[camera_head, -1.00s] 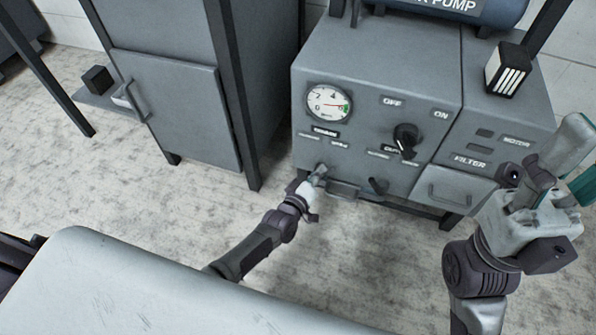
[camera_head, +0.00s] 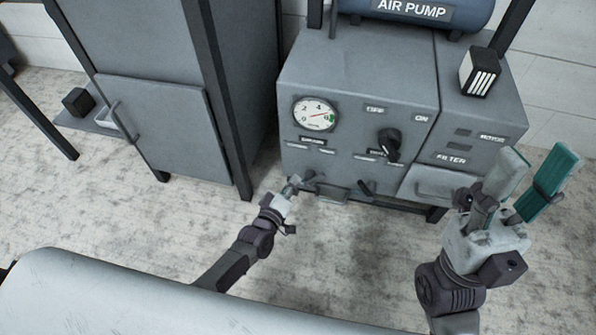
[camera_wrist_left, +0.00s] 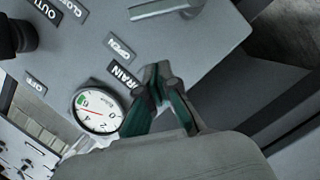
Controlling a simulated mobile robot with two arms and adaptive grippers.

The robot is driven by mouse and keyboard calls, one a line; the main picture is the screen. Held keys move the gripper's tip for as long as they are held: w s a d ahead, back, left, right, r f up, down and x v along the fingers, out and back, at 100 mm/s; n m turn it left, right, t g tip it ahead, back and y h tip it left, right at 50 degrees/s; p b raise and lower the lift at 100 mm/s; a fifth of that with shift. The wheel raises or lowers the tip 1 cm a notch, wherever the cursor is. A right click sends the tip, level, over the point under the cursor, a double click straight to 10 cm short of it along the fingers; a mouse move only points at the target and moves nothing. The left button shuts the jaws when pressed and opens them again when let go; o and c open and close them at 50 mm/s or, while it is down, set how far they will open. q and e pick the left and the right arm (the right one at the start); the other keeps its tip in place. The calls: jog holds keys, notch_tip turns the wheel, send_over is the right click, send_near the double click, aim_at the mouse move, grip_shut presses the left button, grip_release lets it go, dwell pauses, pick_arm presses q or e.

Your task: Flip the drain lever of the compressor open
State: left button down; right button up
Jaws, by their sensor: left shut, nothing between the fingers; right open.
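The grey compressor (camera_head: 350,90) stands upper right of centre in the head view, with a dial gauge (camera_head: 315,114). Below the gauge is the DRAIN label (camera_wrist_left: 126,77), clearer in the left wrist view with the OPEN label (camera_wrist_left: 121,48) near it. The grey drain lever (camera_head: 331,191) sits low on the front, its bar appearing to reach right from its pivot; it also shows at the wrist view's top edge (camera_wrist_left: 160,9). My left gripper (camera_head: 292,183) is shut and empty, just left of the pivot; contact is unclear. My right gripper (camera_head: 527,180) is open and empty at right.
A black knob (camera_head: 388,142) and a small dark lever (camera_head: 366,188) are to the right on the compressor front. A grey cabinet (camera_head: 155,120) with dark posts stands left of it. Open floor lies between. A pale rounded surface (camera_head: 120,295) fills the lower left.

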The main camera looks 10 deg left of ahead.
pick_arm(q)
jog(key=p+v, duration=0.1)
jog(key=v, duration=0.5)
jog(key=shift+p, duration=0.4)
jog(key=shift+r, duration=0.1)
